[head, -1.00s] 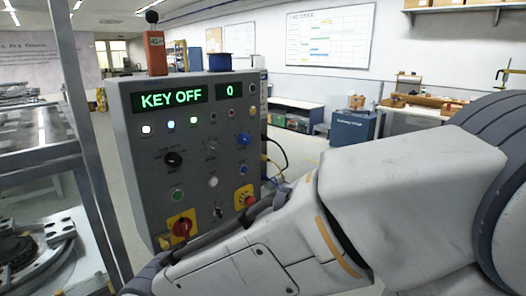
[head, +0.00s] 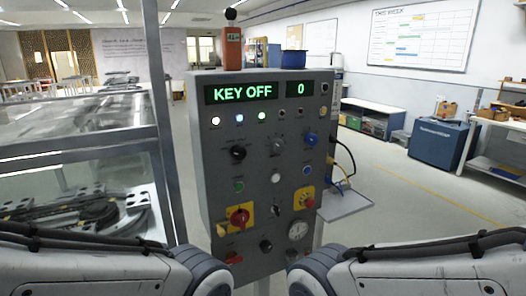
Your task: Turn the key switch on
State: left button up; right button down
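The grey control box (head: 214,175) stands upright in front of me in the head view. Its green display (head: 240,92) reads "KEY OFF", and a smaller display (head: 299,89) reads "0". A small dark fitting (head: 276,211) between the red rotary switch and the red mushroom button may be the key switch; it is too small to be sure. Another dark knob (head: 266,246) sits below it. Both my arms come in at the bottom, left and right, below and in front of the box. Neither gripper shows.
The panel is crowded: a red rotary switch on yellow (head: 240,218), a red mushroom button (head: 309,203), a black knob (head: 238,153), a blue knob (head: 310,138) and a gauge (head: 297,231). A metal-framed enclosure (head: 160,120) stands close on the left. Open floor lies to the right.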

aim_at(275, 208)
jog(key=k, duration=1.3)
jog(key=z, duration=0.8)
jog(key=i, duration=1.25)
jog(key=u, duration=0.55)
jog(key=i, duration=0.5)
jog(key=u, duration=0.5)
